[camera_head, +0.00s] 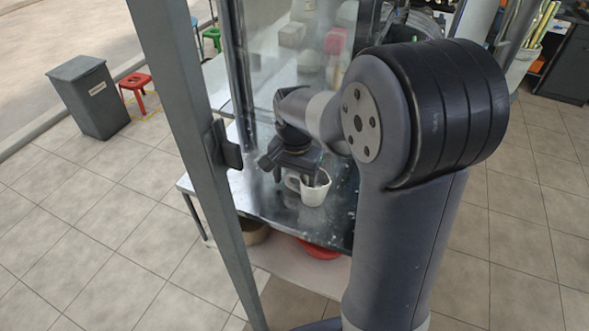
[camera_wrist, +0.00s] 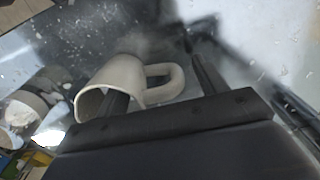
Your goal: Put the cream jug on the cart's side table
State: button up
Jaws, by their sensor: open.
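The cream jug (camera_head: 313,192) stands upright on a scuffed metal tabletop (camera_head: 275,207) of the cart, which may be the side table. Its handle points left in the head view. The jug also shows in the wrist view (camera_wrist: 110,76), with its open mouth towards the camera and its handle to the right. My gripper (camera_wrist: 160,80) is open over the jug. One finger is inside the jug's mouth, the other is outside, past the handle. Whether either finger touches the jug cannot be told. In the head view my gripper (camera_head: 302,174) partly hides the jug.
A glass panel (camera_head: 285,50) and a grey metal post (camera_head: 190,110) stand close to my arm. A shelf below holds a red basin (camera_head: 319,248). A grey bin (camera_head: 88,97) and a red stool (camera_head: 135,84) stand on the tiled floor at left.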

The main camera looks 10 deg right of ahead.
notch_tip(320, 180, up, 12)
jog(key=shift+s+r, duration=0.1)
